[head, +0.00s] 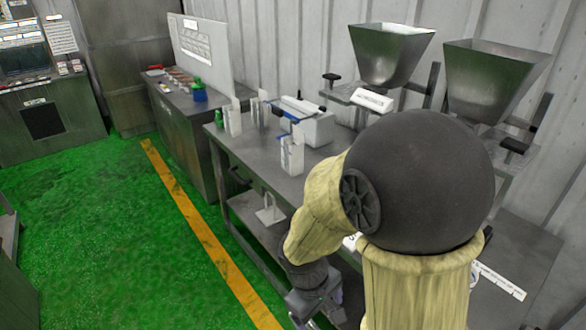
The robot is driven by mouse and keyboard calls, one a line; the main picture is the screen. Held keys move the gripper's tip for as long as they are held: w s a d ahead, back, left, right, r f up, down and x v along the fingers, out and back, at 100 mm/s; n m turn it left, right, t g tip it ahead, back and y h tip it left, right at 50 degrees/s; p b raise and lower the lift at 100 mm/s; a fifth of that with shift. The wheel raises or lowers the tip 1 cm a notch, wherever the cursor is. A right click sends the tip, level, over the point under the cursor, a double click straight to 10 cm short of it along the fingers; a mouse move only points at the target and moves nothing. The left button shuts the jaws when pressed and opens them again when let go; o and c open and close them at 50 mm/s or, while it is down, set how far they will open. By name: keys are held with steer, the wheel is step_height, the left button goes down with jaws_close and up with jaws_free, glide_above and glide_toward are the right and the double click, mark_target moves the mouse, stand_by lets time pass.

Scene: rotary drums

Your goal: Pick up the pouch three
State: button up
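Several white upright pouch-like items stand on the grey metal table: one near the far left corner (233,121), one a little right of it (263,112), and one nearer me at the left edge (292,155). Another pale item (269,213) sits on the lower shelf. I cannot tell which is pouch three; no label is readable. My gripper (314,318) is at the bottom edge of the head view, low beside the table's left side, apart from the pouches I can see. Its fingertips are cut off or hidden, so its opening is unclear.
The metal table (258,155) runs along the corrugated wall. A white sealer-like machine (315,128) sits on it, with two steel hoppers (392,55) (492,85) behind. A small green item (219,118) is at the far corner. Green floor (110,240) left of the table is clear.

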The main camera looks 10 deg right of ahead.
steer(key=w+d+r+m+t+y+p, duration=0.1)
steer(key=d+r+m+t+y, duration=0.1)
steer(key=d+r+m, duration=0.2)
step_height(320, 180, up, 2)
steer(key=m, duration=0.3)
steer(key=shift+w+t+p, duration=0.15)
steer(key=shift+t+p, duration=0.2)
steer(key=shift+t, duration=0.05)
